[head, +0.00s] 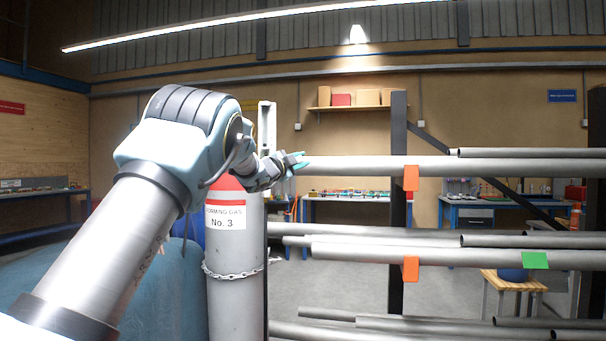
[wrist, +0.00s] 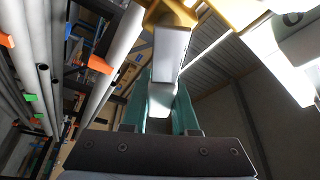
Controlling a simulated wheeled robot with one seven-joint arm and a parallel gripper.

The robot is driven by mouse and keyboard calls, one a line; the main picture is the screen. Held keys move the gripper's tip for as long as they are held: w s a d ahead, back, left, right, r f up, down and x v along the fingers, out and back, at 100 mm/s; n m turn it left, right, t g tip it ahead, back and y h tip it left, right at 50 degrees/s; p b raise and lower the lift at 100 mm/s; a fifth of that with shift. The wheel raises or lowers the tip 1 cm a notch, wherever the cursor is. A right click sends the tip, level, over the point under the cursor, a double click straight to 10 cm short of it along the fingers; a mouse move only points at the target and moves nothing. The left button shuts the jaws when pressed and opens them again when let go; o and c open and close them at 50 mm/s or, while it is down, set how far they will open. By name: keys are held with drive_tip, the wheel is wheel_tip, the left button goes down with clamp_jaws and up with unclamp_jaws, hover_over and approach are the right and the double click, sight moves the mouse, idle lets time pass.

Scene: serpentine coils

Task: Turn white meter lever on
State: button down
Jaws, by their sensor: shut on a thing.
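A white lever (wrist: 170,55) hangs from a yellow body (wrist: 172,12) in the wrist view. Its lower, rounded end sits between the teal fingers of my gripper (wrist: 162,100). The gripper is shut on the lever, with a finger on each side. In the head view my gripper (head: 298,161) is at the end of my arm, above and right of the gas cylinder, close to the left end of a rack pipe. The lever and any meter face cannot be made out in the head view.
A grey gas cylinder (head: 236,285) with a chain stands beside my arm. Long pipes (head: 490,168) lie on a rack to the right, with orange and green tags. A workbench (head: 345,199) is behind. A pale upright bracket (head: 267,128) rises just left of my gripper.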

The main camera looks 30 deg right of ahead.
drive_tip(key=shift+w+a+r+n+t+y+b, duration=0.3)
drive_tip(key=shift+w+a+r+n+t+b, duration=0.6)
drive_tip(key=shift+n, duration=1.5)
drive_tip(key=shift+w+a+r+n+t+y+b, duration=0.35)
drive_tip(key=shift+n+t+b, duration=1.1)
drive_tip(key=shift+n, duration=0.95)
drive_tip(key=shift+w+a+r+n+t+y+b, duration=0.25)
drive_tip(key=shift+w+a+r+n+t+b, duration=0.35)
drive_tip(key=shift+n+b, duration=1.3)
drive_tip(key=shift+a+f+n+t+p, duration=0.15)
drive_tip(key=shift+n+t+p, duration=0.1)
drive_tip(key=shift+n+p, duration=0.25)
drive_tip(key=c, duration=0.8)
unclamp_jaws()
drive_tip(key=shift+o, duration=0.6)
drive_tip(key=shift+w+a, duration=0.1)
